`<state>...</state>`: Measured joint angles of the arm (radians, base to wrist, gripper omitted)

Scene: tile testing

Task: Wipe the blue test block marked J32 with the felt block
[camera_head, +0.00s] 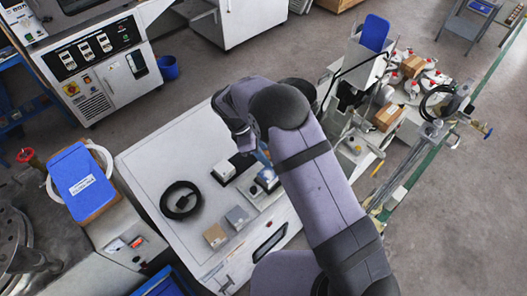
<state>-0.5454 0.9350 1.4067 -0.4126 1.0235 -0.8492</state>
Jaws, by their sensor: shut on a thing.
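My gripper (255,158) is mostly hidden under my bent wrist, above the right part of the white worktop (165,160). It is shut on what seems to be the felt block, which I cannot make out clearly. A small blue block (267,176) sits just below it on a pale plate; its marking is too small to read. A white block (224,170) lies to its left. A grey block (237,217) and a tan block (215,235) stand nearer the front edge. Whether the held thing touches the blue block cannot be told.
A cluttered cart with cardboard boxes (389,116) stands to the right. The worktop's far left part is clear.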

